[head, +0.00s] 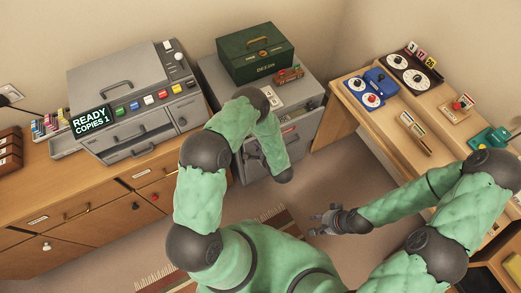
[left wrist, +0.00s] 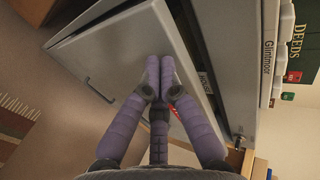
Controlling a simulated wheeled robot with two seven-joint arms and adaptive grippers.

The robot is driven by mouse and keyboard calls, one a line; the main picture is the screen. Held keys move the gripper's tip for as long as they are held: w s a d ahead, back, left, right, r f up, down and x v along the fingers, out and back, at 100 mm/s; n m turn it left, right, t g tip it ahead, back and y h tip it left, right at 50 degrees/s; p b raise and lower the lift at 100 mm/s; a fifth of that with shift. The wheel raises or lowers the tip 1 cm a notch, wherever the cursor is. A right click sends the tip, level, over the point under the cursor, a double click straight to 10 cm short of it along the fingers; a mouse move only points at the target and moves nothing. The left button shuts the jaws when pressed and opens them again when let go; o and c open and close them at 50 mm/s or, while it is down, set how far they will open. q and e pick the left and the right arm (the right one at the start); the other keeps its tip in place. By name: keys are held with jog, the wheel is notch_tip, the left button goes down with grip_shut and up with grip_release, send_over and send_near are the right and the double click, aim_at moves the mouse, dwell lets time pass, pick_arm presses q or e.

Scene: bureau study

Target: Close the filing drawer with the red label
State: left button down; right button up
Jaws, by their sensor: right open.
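The grey filing cabinet (head: 312,88) stands at the centre back. A red label (head: 289,130) shows on its front, partly hidden by my left arm. In the left wrist view, a drawer front (left wrist: 115,50) with a dark handle (left wrist: 98,91) stands out from the cabinet, with a dark gap along its edge. Red (left wrist: 177,116) shows beside my left fingers. My left gripper (left wrist: 160,62) is shut and empty, its fingertips together at the drawer front; I cannot tell whether they touch it. My right gripper (head: 325,221) is open and empty over the floor.
A green box (head: 255,52) and a small red-brown item (head: 288,75) sit on the cabinet. A copier (head: 135,95) stands on the wooden sideboard (head: 75,190) at left. A wooden desk (head: 385,115) with dials stands at right. Floor is clear between them.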

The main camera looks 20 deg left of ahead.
pick_arm(q)
jog(key=shift+a, duration=0.1)
jog(key=w+a, duration=0.1)
jog(key=a, duration=0.1)
jog(key=w+a, duration=0.2)
jog(key=shift+b, duration=0.4)
jog(key=shift+w+a, duration=0.2)
jog(key=shift+w, duration=0.05)
jog(key=shift+r, duration=0.1)
jog(key=shift+d, duration=0.1)
